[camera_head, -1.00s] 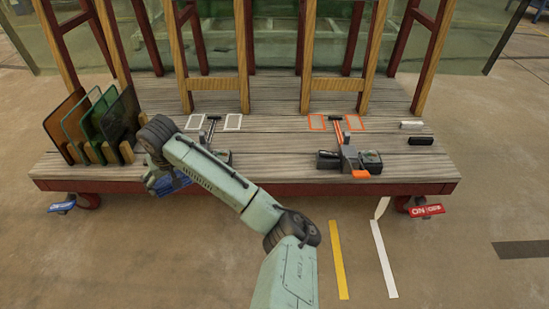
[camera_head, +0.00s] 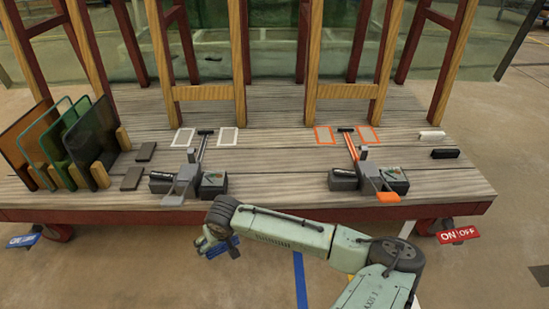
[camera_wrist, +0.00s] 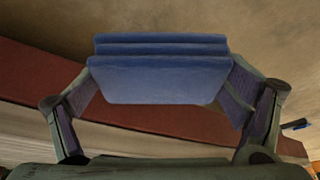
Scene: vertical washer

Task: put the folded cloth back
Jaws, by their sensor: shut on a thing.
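The folded cloth (camera_wrist: 158,78) is blue, with stacked folds across its upper edge in the wrist view. My gripper (camera_wrist: 162,92) is shut on it, with one finger at each side. In the head view my gripper (camera_head: 218,247) is in front of the wooden platform's front edge, low in the picture. A bit of the blue cloth (camera_head: 226,246) shows there, partly hidden by my wrist. No place marked for the cloth can be made out.
Wooden posts rise behind.

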